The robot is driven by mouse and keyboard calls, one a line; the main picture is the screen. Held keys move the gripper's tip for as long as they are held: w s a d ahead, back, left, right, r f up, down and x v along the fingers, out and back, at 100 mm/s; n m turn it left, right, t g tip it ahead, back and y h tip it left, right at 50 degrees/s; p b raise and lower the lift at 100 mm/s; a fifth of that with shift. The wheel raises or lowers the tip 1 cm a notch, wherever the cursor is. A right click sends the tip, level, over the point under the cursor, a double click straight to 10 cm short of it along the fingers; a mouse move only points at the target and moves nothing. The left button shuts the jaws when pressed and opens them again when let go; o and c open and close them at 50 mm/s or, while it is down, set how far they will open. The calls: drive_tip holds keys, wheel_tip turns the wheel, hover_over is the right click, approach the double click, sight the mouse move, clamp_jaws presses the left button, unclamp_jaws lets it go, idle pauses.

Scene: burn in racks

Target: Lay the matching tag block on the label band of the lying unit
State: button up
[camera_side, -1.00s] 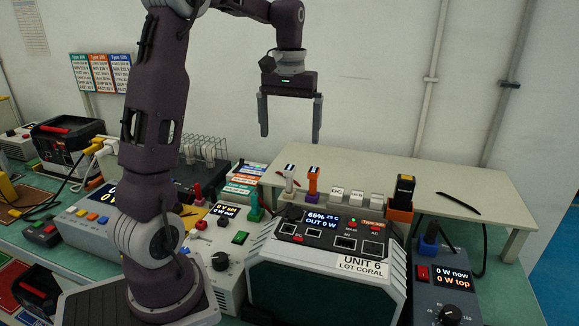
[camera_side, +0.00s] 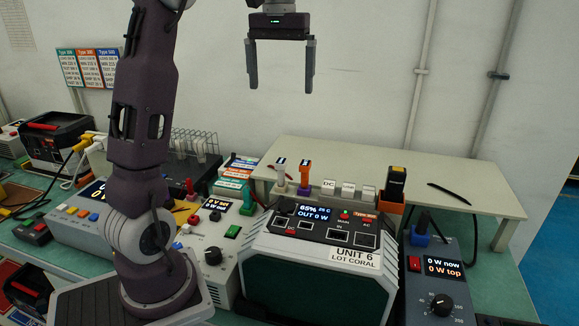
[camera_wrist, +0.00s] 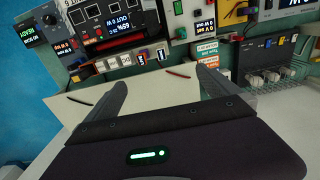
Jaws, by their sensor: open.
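Unit 6 (camera_side: 310,275), a bulky grey-and-dark-green case marked LOT CORAL, sits at the front centre with its control panel facing up. The unit's panel also shows at the upper left in the wrist view (camera_wrist: 118,45). Coloured tag blocks (camera_side: 235,187), including orange and teal ones, stand behind and left of the unit; they also show in the wrist view (camera_wrist: 206,52). My gripper (camera_side: 281,90) is open and empty, high above the bench against the wall.
A pale raised shelf (camera_side: 450,187) spans behind the unit, with plugs and small white blocks (camera_side: 348,188) along its front. A load box with a knob (camera_side: 440,285) stands at right. A grey instrument (camera_side: 225,250) stands at left. The air around my gripper is clear.

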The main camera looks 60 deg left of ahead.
drive_tip(key=s+d+m+t, duration=0.2)
drive_tip(key=s+d+m, duration=0.15)
drive_tip(key=d, duration=0.65)
drive_tip(key=s+d+f+m+t, duration=0.1)
drive_tip(key=s+d+f+m, duration=0.1)
drive_tip(key=s+d+f, duration=0.3)
drive_tip(key=s+d+f+m+t, duration=0.2)
drive_tip(key=s+d+f, duration=0.3)
drive_tip(key=s, duration=0.4)
drive_tip(key=shift+s+d+m, duration=0.2)
drive_tip(key=shift+d+m, duration=0.45)
drive_tip(key=shift+d, duration=0.2)
drive_tip(key=shift+r, duration=0.15)
drive_tip(key=w+a+r+n+g, duration=0.2)
drive_tip(key=w+a+r+n, duration=0.15)
drive_tip(key=w, duration=0.65)
drive_tip(key=w+a+r+n+g, duration=0.25)
drive_tip(key=w+a+r, duration=0.2)
drive_tip(key=w, duration=0.55)
drive_tip(key=w+a+f+n, duration=0.3)
drive_tip(key=w+a, duration=0.2)
drive_tip(key=w, duration=0.1)
wheel_tip(320, 180, down, 10)
drive_tip(key=shift+w+a+g, duration=0.15)
drive_tip(key=shift+a+g, duration=0.15)
drive_tip(key=shift+g, duration=0.05)
